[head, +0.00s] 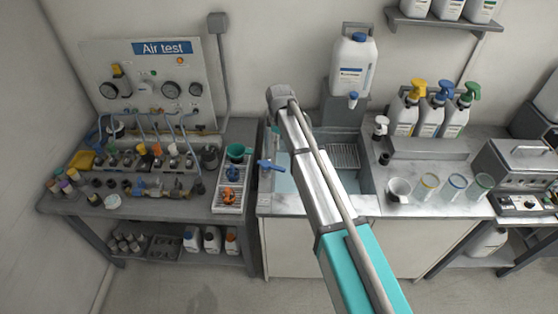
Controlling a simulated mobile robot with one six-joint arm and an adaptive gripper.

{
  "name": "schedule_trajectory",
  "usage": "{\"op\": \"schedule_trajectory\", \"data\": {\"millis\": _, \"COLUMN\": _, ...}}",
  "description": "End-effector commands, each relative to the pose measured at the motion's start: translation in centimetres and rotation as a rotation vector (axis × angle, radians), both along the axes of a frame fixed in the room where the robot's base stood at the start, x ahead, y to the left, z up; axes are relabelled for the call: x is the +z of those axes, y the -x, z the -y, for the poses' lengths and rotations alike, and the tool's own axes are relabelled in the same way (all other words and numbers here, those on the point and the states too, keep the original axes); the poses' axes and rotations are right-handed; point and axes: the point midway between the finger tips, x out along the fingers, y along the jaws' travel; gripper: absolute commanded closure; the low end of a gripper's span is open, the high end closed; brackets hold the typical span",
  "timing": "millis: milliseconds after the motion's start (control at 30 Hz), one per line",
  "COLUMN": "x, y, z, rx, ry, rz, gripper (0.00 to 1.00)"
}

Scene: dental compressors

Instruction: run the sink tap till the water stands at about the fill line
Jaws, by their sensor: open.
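The sink (367,180) is set in the marble-look counter, and my arm crosses over it and hides much of its middle. Pale bluish water or a tinted basin floor shows at its left; I cannot tell which. A blue lever (270,165), apparently the tap handle, sticks out at the sink's left edge. The spout and any running stream cannot be made out. No fill line can be read. My arm reaches up past the sink to a grey joint in front of the wall. My gripper is not visible.
A white jug with a spigot (352,65) stands behind the sink. Spray bottles (431,112) and several cups (425,186) stand to the right. A white tray (229,210) and the air test bench (152,205) are at the left. The floor in front is clear.

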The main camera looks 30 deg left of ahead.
Motion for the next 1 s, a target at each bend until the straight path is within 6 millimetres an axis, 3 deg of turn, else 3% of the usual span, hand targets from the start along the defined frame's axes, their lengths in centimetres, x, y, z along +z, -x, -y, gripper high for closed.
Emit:
{"op": "schedule_trajectory", "data": {"millis": 567, "x": 0.0, "y": 0.2, "z": -0.2, "rx": 0.008, "ry": 0.001, "rz": -0.018, "gripper": 0.4}}
{"op": "schedule_trajectory", "data": {"millis": 1000, "x": -2.6, "y": 0.2, "z": -0.2, "rx": 0.007, "ry": 0.001, "rz": -0.018, "gripper": 0.4}}
